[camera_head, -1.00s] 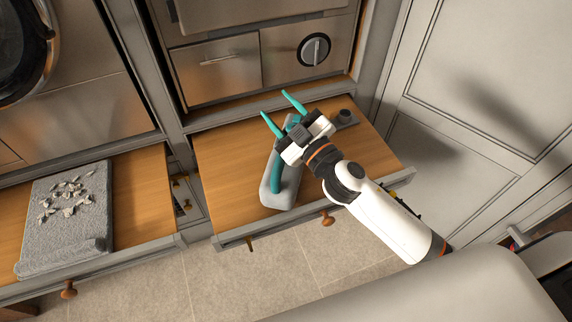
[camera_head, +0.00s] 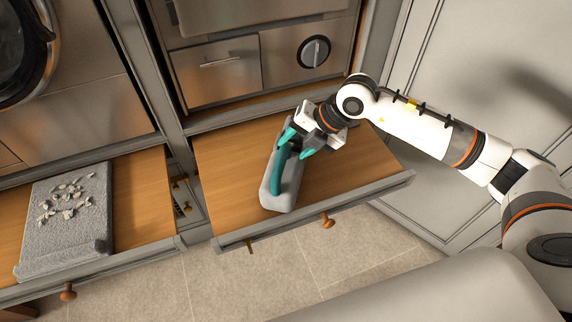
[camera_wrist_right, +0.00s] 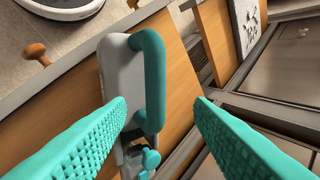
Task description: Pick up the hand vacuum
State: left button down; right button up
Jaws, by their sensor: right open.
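The hand vacuum (camera_head: 284,190) lies on the right wooden pull-out shelf. It has a light grey body and a teal loop handle, and it also shows in the right wrist view (camera_wrist_right: 121,73). My right gripper (camera_head: 296,146) is over the far end of the vacuum, with teal fingertips close to the handle. In the right wrist view its two textured teal fingers (camera_wrist_right: 160,112) are apart, with the handle between and beyond them. Nothing is held; whether a finger touches the vacuum I cannot tell. My left gripper is not in view.
The right pull-out shelf (camera_head: 350,176) has a raised grey front edge and wooden knobs. A left pull-out shelf (camera_head: 142,200) holds a grey folded towel (camera_head: 60,245) with several pebble-like bits. A cabinet door panel (camera_head: 480,70) stands at right.

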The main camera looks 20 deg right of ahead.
aim_at(284, 158)
jog(key=x, duration=0.2)
jog(key=shift+w+a+f, duration=0.1)
jog(key=shift+a+f, duration=0.1)
jog(key=shift+f, duration=0.1)
jog(key=p+x, duration=0.1)
jog(key=x, duration=0.3)
jog(key=shift+d+f+p, duration=0.1)
jog(key=shift+f+p, duration=0.2)
jog(key=shift+p, duration=0.1)
jog(key=shift+a+f, duration=0.2)
jog(key=shift+f, duration=0.25)
grip_shut()
dwell(0.4)
jog(key=shift+w+r, duration=0.1)
jog(key=shift+r, duration=0.1)
